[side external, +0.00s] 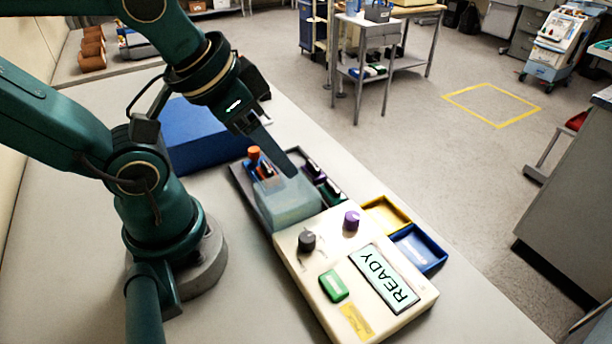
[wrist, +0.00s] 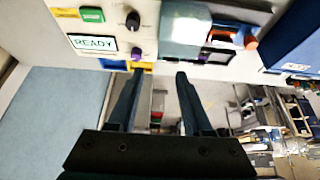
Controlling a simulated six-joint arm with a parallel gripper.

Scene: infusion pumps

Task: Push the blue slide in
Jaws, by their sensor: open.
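The blue slide (side external: 420,248) is an open-topped tray sticking out from the right side of the cream pump (side external: 320,270). In the wrist view the blue slide (wrist: 113,65) shows as a small strip at the pump's edge, left of my left finger. A yellow slide (side external: 385,214) sticks out beside it, and it also shows in the wrist view (wrist: 143,67) near the left fingertip. My gripper (side external: 290,172) is open and empty, above the translucent block behind the pump, apart from the blue slide. Its two spread fingers show in the wrist view (wrist: 158,75).
The pump has a READY display (side external: 384,278), a green button (side external: 334,286), a black knob (side external: 307,240) and a purple knob (side external: 351,220). A translucent block (side external: 288,203) sits behind it. A blue box (side external: 200,135) stands near my arm. Beyond the slides is bare table edge.

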